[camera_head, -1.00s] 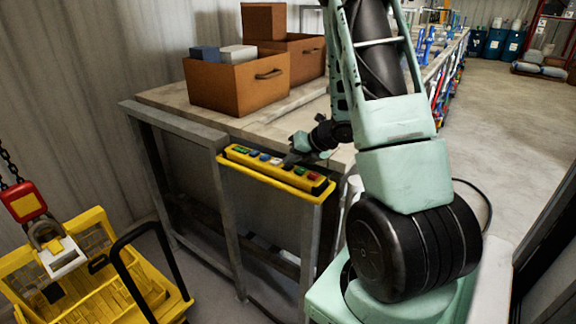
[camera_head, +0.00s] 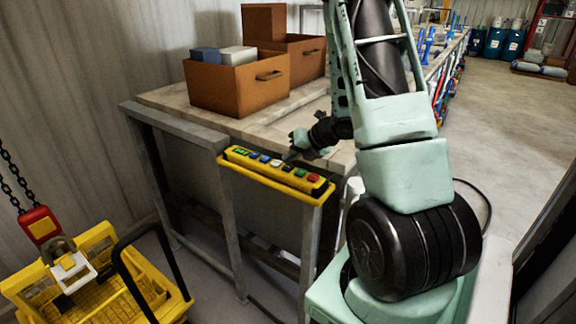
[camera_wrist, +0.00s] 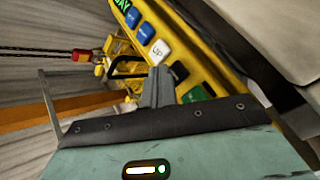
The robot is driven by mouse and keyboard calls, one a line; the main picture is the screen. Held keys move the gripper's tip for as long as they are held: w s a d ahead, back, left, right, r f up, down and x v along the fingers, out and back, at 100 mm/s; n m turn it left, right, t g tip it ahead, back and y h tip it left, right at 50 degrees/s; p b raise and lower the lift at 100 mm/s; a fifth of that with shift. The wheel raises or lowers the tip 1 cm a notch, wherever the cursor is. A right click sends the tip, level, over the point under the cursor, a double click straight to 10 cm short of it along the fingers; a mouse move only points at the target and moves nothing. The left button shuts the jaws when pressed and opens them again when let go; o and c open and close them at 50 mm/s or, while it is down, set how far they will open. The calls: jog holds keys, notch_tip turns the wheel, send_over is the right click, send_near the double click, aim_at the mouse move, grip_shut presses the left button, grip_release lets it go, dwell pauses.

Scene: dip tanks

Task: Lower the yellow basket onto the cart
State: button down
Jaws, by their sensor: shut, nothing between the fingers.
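The yellow basket (camera_head: 98,250) hangs at the lower left from a red hook block (camera_head: 40,225) on a chain. It overlaps the yellow cart (camera_head: 178,303) with its black handle (camera_head: 128,268); I cannot tell whether they touch. A yellow control box (camera_head: 232,160) with a row of coloured buttons is fixed to the bench front. My gripper (camera_head: 290,153) is shut and empty, just above the box. In the wrist view its fingertips (camera_wrist: 160,72) are beside the white UP button (camera_wrist: 159,52) and a black button (camera_wrist: 178,71); contact is unclear.
The bench (camera_head: 160,97) carries brown boxes (camera_head: 235,92), one holding blue and white blocks. Blue drums (camera_head: 495,42) and a red rack stand at the far right. Open floor (camera_head: 520,120) lies right of the bench.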

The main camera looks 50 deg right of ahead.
aim_at(291, 168)
jog(key=shift+r, duration=0.1)
jog(key=shift+r+p, duration=1.75)
jog(key=shift+r, duration=0.65)
dwell(0.7)
